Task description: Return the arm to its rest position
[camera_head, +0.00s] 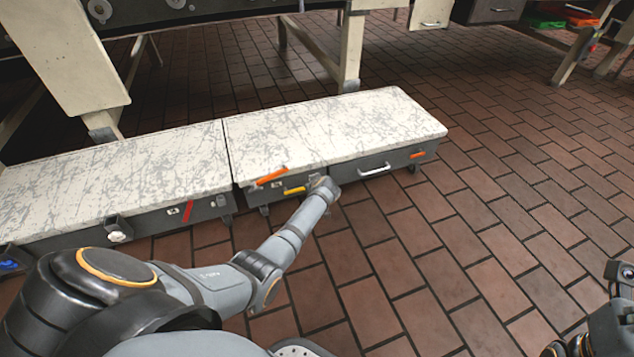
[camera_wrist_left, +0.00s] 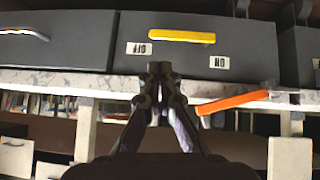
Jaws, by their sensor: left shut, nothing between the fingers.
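My left arm reaches forward from the lower left in the head view. Its wrist (camera_head: 322,190) is beside the front of the low marble-topped unit (camera_head: 335,122); the fingers are hidden there. In the left wrist view my left gripper (camera_wrist_left: 158,72) is shut and empty, its fingertips together. The view is upside down. A yellow handle (camera_wrist_left: 182,36) between OFF and ON labels and an orange lever (camera_wrist_left: 232,102) are close to the fingertips, apart from them. The head view also shows the yellow handle (camera_head: 294,190) and the orange lever (camera_head: 271,176). Part of my right arm (camera_head: 612,325) shows at the lower right.
A second marble-topped unit (camera_head: 110,175) adjoins on the left, with a red lever (camera_head: 188,210) on its front. A silver handle (camera_head: 375,170) is on the right unit's front. Table legs (camera_head: 350,55) stand behind. The brick floor (camera_head: 480,240) to the right is clear.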

